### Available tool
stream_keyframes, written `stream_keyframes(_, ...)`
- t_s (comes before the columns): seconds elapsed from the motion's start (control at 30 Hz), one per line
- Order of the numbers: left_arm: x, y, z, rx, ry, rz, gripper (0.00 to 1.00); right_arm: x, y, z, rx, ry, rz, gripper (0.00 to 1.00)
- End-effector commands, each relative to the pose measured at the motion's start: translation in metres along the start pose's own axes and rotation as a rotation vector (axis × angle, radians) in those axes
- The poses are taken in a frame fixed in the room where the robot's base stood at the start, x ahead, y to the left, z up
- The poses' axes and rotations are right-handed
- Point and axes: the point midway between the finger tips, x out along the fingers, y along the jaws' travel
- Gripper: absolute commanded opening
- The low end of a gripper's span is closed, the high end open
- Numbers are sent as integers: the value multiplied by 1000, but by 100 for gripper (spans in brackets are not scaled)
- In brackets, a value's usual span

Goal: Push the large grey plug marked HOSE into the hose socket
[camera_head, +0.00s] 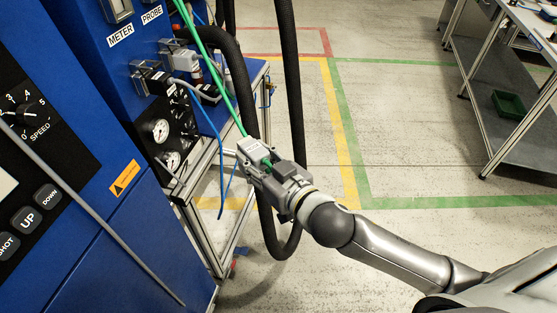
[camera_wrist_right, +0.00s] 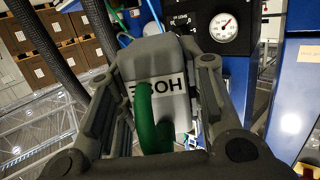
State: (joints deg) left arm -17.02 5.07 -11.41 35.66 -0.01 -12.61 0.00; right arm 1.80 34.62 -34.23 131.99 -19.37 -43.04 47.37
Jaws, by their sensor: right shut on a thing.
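The large grey plug marked HOSE (camera_wrist_right: 158,70) is between the fingers of my right gripper (camera_head: 262,165). Its label reads upside down in the right wrist view, and a green hose (camera_wrist_right: 147,115) comes out of it. In the head view the grey plug (camera_head: 250,150) shows at the tip of my right gripper, to the right of the blue machine's gauge panel and apart from it. My right gripper (camera_wrist_right: 165,100) is shut on the plug from both sides. The hose socket cannot be made out clearly. My left gripper is not in view.
The blue machine (camera_head: 100,100) fills the left side, with a panel of gauges (camera_head: 160,130) and a grey plug-like part (camera_head: 185,60) above it. Thick black hoses (camera_head: 292,80) hang behind my gripper. A metal bench (camera_head: 485,120) stands at the right. Floor between is clear.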

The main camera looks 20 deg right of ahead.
Motion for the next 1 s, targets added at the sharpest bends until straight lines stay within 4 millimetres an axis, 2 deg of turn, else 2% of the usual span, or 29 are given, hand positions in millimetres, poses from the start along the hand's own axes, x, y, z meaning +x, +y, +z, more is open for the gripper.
stream_keyframes(0.03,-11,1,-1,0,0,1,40,6,-5,-15,-9,5,-32,7)
stream_keyframes(0.27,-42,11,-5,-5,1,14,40,31,-35,-61,-42,7,-212,7)
stream_keyframes(0.5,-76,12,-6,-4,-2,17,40,52,-59,-124,-71,12,-386,7)
stream_keyframes(0.7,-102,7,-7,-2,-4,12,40,64,-67,-182,-89,16,-491,7)
stream_keyframes(1.0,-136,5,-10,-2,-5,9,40,75,-64,-272,-102,18,-586,7)
